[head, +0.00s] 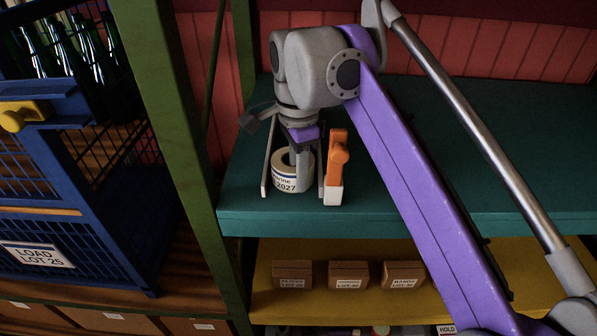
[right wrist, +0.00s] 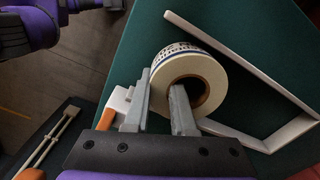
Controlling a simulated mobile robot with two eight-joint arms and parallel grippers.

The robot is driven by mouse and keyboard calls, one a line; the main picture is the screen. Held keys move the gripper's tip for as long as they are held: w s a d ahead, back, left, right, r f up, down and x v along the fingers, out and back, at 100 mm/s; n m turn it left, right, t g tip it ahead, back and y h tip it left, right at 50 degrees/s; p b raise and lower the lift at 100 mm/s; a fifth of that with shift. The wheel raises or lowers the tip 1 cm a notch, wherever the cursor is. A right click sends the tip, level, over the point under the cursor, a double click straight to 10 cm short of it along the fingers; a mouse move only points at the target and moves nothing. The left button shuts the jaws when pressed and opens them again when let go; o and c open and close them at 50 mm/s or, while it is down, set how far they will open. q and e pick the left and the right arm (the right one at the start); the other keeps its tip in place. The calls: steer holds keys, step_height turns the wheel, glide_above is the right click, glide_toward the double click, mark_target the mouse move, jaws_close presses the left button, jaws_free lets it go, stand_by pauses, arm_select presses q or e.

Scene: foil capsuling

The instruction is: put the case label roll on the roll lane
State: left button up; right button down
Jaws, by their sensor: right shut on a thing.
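The case label roll (head: 284,184) is a white roll with dark print and a blue stripe, above the teal shelf. My right gripper (head: 311,182) is shut on its wall. In the right wrist view one finger of the gripper (right wrist: 161,85) is in the core of the roll (right wrist: 214,75) and the other is against its outside. White rails (head: 266,165), which look like the roll lane, flank the roll; a white frame (right wrist: 235,54) also shows in the right wrist view. I cannot tell whether the roll touches the shelf. My left gripper is not in view.
An orange-and-white tool (head: 339,165) stands close right of the roll on the teal shelf (head: 420,205). A green post (head: 172,110) and a blue crate (head: 120,200) are to the left. Small brown boxes (head: 348,274) sit on the yellow shelf below.

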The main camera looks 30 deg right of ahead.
steer(key=c, duration=0.8)
jaws_free()
steer(key=shift+o, duration=0.2)
steer(key=shift+r+p, duration=1)
steer(key=shift+r, duration=2.95)
